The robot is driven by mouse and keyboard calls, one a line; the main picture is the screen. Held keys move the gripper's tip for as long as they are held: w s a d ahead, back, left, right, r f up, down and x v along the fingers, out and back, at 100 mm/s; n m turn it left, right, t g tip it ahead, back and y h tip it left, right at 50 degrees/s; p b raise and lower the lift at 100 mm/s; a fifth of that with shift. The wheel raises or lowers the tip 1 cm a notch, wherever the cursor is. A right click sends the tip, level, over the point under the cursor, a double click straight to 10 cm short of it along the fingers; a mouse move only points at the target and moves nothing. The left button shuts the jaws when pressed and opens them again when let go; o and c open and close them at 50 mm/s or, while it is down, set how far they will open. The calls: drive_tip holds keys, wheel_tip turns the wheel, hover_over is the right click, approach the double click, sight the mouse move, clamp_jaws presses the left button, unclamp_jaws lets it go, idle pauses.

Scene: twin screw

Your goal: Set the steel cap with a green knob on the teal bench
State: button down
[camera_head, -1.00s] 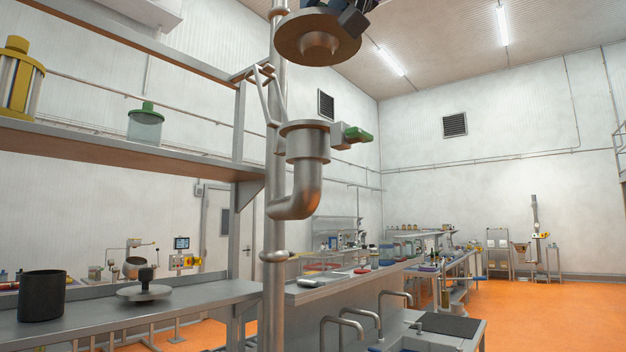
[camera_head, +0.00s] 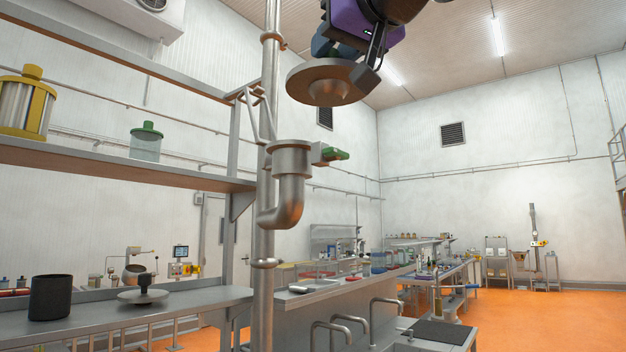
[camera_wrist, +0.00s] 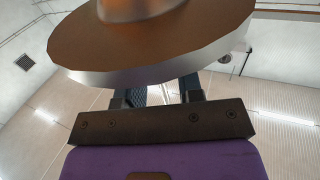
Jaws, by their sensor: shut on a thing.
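My gripper (camera_head: 367,78) is shut on the edge of a round steel cap (camera_head: 322,84), held up in the air at the top of the head view. The cap's underside faces the camera, with a raised round centre. Its top is mostly hidden, so I cannot tell the knob's colour. In the wrist view the cap (camera_wrist: 150,50) fills the top, beyond my gripper (camera_wrist: 160,95). The open-topped steel pipe (camera_head: 287,190) with a green-handled valve stands below the cap, apart from it. I cannot pick out a teal bench.
A grey bench (camera_head: 200,297) at left bears a dark cylinder (camera_head: 50,297) and a flat lid with a dark knob (camera_head: 143,293). A shelf (camera_head: 110,168) above holds a yellow-ended canister and a green-topped jar. Orange floor (camera_head: 540,325) lies open at right.

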drive_tip(key=w+d+f+m+t+h, duration=0.2)
drive_tip(key=w+d+f, duration=0.7)
drive_tip(key=f, duration=1.8)
drive_tip(key=w+d+f+m+h, duration=0.3)
drive_tip(key=w+d+f, duration=0.6)
drive_tip(key=f, duration=1.8)
drive_tip(key=w+d+f+m+h, duration=0.1)
drive_tip(key=w+d+f+h, duration=0.55)
drive_tip(key=f, duration=2.15)
drive_tip(key=s+d+f+y, duration=0.2)
drive_tip(key=s+d+f, duration=0.1)
drive_tip(key=f, duration=0.3)
drive_tip(key=shift+s+f, duration=0.25)
drive_tip(key=shift+s, duration=0.05)
drive_tip(key=shift+y, duration=0.25)
